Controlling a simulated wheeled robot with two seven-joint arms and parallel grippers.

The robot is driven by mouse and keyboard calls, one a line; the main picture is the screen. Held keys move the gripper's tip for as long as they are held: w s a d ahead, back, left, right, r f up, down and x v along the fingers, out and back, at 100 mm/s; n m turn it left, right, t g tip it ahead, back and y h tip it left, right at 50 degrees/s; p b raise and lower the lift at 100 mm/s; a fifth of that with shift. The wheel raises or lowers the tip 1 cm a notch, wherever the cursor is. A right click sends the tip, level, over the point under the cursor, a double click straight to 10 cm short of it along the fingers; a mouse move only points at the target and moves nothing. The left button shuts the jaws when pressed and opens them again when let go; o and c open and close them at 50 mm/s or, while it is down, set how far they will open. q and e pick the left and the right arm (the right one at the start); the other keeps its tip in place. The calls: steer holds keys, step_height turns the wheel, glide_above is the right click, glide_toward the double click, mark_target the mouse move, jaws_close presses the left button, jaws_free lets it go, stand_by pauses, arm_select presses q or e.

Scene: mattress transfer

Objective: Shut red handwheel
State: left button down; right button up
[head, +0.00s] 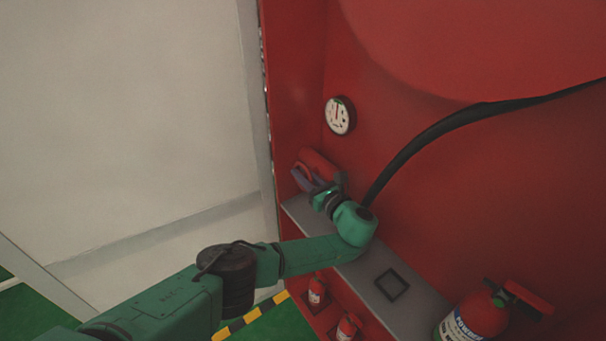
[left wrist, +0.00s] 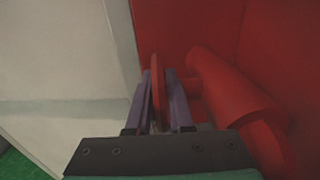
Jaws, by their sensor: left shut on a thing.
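The red handwheel (head: 303,171) is at the left end of the red cabinet, low on the back wall, beside a red pipe (head: 322,165). My left gripper (head: 304,180) reaches it from the front. In the left wrist view the handwheel (left wrist: 157,88) shows edge-on between the two purple fingers of my left gripper (left wrist: 160,85). The fingers are shut on its rim. The red pipe (left wrist: 232,95) lies just right of the fingers. Part of the wheel is hidden behind the fingers. My right gripper is not in view.
A round white gauge (head: 340,116) is on the wall above. A black hose (head: 430,135) runs down to the area behind my left wrist. A grey shelf (head: 415,310) lies below. Fire extinguishers (head: 474,318) stand at the lower right. A pale panel (head: 120,110) is at the left.

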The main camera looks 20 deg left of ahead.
arm_select(q)
steer(key=shift+r+p, duration=0.2)
steer(key=shift+p, duration=0.45)
steer(key=g+h+p, duration=0.1)
steer(key=h+p, duration=0.1)
steer(key=p, duration=0.1)
steer(key=g+h+p, duration=0.2)
steer(key=p, duration=0.2)
steer(key=shift+w+a+p, duration=0.15)
steer(key=shift+p, duration=0.15)
steer(key=shift+f+g+h+p, duration=0.3)
steer(key=shift+g+h+p, duration=0.35)
steer(key=shift+p, duration=0.25)
steer(key=c, duration=0.8)
jaws_free()
steer(key=shift+d+r, duration=0.2)
steer(key=shift+d, duration=0.05)
steer(key=b+v, duration=0.2)
steer(key=v, duration=1.2)
